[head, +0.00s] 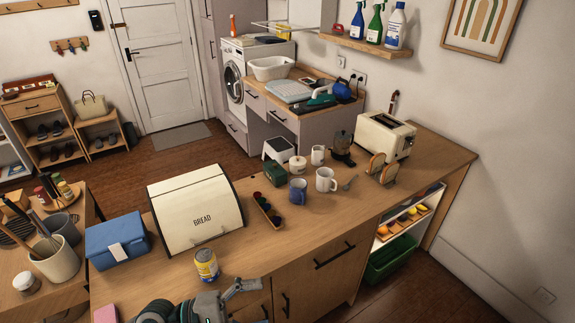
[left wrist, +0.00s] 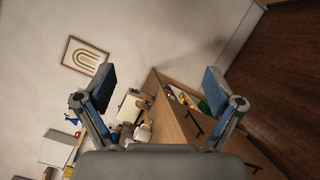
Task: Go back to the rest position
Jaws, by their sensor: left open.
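My left gripper (head: 240,291) shows at the bottom of the head view, in front of the counter's near edge, close to a yellow can (head: 206,265). In the left wrist view the left gripper (left wrist: 162,90) has its two fingers spread wide with nothing between them. Beyond the fingers are the wall and the side of the wooden counter (left wrist: 172,128). My right gripper is in neither view.
The wooden counter (head: 310,215) holds a cream bread box (head: 196,213), a blue box (head: 118,241), mugs (head: 326,180) and a toaster (head: 385,136). Drawers with handles face the near side. Open floor (head: 400,285) lies at the lower right.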

